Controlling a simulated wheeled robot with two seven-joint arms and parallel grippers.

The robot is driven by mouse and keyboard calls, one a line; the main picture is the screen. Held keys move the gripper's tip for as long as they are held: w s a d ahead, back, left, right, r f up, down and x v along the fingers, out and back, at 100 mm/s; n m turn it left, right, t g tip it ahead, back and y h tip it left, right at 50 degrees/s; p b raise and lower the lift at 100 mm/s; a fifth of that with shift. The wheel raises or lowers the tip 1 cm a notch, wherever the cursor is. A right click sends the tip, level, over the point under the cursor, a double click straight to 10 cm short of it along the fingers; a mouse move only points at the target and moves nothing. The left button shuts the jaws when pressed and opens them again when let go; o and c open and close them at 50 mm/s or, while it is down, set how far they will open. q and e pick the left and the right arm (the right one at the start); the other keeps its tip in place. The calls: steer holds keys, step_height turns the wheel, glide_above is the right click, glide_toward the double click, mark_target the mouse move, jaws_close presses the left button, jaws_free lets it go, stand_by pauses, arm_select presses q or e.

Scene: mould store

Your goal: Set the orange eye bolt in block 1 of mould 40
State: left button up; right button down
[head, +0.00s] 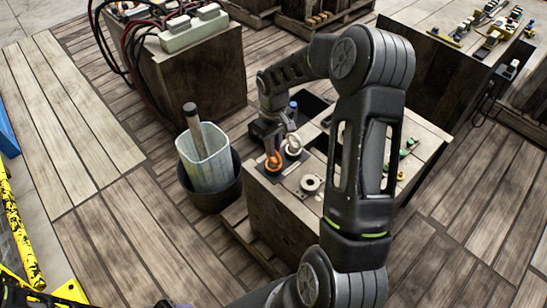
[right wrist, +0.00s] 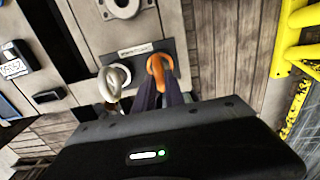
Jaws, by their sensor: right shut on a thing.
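The orange eye bolt (head: 273,160) is at the tips of my right gripper (head: 267,143), at the near left corner of a wooden block's top. In the right wrist view the orange eye bolt (right wrist: 158,66) shows as a ring between the dark fingers (right wrist: 162,92), which are shut on it. It is over a grey labelled plate (right wrist: 140,50); its shank is hidden, so I cannot tell how far it is in. A pale eye bolt (right wrist: 111,84) stands beside it on the same plate, also in the head view (head: 293,145). My left gripper is not in view.
A round metal ring fitting (head: 311,184) lies on the block top nearby. A hose-draped block (head: 205,70) is behind. Yellow rails (right wrist: 292,45) show at the wrist view's right.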

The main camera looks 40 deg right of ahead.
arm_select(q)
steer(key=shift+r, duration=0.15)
arm_select(e)
steer(key=shift+r, duration=0.2)
steer(key=shift+r+p, duration=1.4)
steer(key=shift+r, duration=0.55)
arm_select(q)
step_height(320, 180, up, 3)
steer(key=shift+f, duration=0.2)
arm_select(e)
steer(key=a+f, duration=0.2)
steer(key=a, duration=0.8)
steer(key=w+a+f+m, duration=0.1)
steer(key=a+f, duration=0.2)
steer(key=a, duration=0.7)
steer(key=shift+w+f, duration=0.2)
steer(key=shift+f, duration=0.05)
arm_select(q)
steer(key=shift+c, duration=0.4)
